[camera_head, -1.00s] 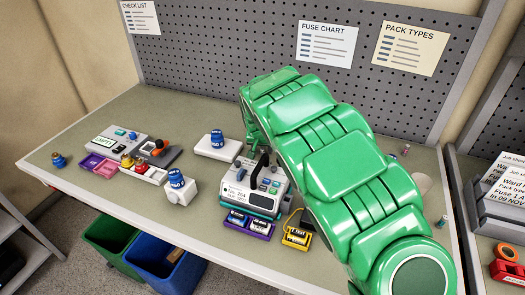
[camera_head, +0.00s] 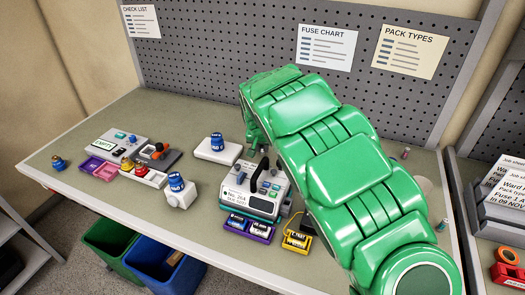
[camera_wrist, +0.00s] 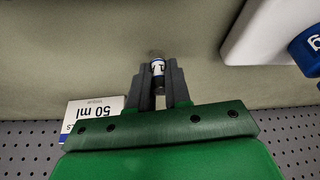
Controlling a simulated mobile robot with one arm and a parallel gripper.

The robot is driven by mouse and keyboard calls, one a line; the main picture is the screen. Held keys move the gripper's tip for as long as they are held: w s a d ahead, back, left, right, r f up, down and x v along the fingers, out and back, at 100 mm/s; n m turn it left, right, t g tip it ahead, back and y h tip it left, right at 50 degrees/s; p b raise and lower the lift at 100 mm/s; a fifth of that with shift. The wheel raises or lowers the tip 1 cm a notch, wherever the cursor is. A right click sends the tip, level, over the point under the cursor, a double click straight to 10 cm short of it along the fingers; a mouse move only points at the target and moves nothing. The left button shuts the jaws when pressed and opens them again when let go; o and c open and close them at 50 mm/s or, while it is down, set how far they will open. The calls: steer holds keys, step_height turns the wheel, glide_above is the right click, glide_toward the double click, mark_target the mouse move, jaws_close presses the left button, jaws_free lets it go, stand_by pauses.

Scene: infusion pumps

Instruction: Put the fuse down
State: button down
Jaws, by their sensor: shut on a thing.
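My gripper (camera_wrist: 158,80) is shut on a small fuse (camera_wrist: 157,67), which shows between the two dark fingertips in the wrist view. The fuse has a metal end, a dark body and a pale label with blue. It is held over the bench top (camera_wrist: 100,35); I cannot tell whether it touches the surface. In the head view my green arm reaches over the bench, and the fuse is hidden there. A pump unit (camera_head: 256,190) with a black handle stands near the arm.
A white block (camera_head: 218,151) with a blue knob stands left of my gripper. A box marked 50 ml (camera_wrist: 92,115) lies close to my fingers. Purple (camera_head: 249,229) and yellow trays (camera_head: 298,243) sit before the pump. Pegboard (camera_head: 240,50) closes the back.

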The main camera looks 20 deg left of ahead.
step_height(320, 180, up, 8)
steer(key=shift+r, duration=0.1)
steer(key=w+d+r+m+h, duration=0.1)
steer(key=d+r, duration=0.1)
steer(key=d, duration=1.5)
steer(key=w+d+r+m, duration=0.1)
steer(key=d+r+m, duration=0.1)
steer(key=d, duration=1.5)
steer(key=s+d+m, duration=0.1)
steer(key=s+d, duration=0.8)
steer(key=d, duration=0.3)
steer(key=s+d, duration=0.9)
steer(key=d, duration=0.2)
glide_toward(437, 206)
steer(key=shift+w+a+f+h, duration=0.25)
steer(key=shift+h, duration=0.05)
steer(key=shift+w+d+f, duration=0.15)
steer(key=shift+w+f, duration=0.75)
steer(key=shift+f, duration=1.55)
steer(key=shift+f, duration=0.1)
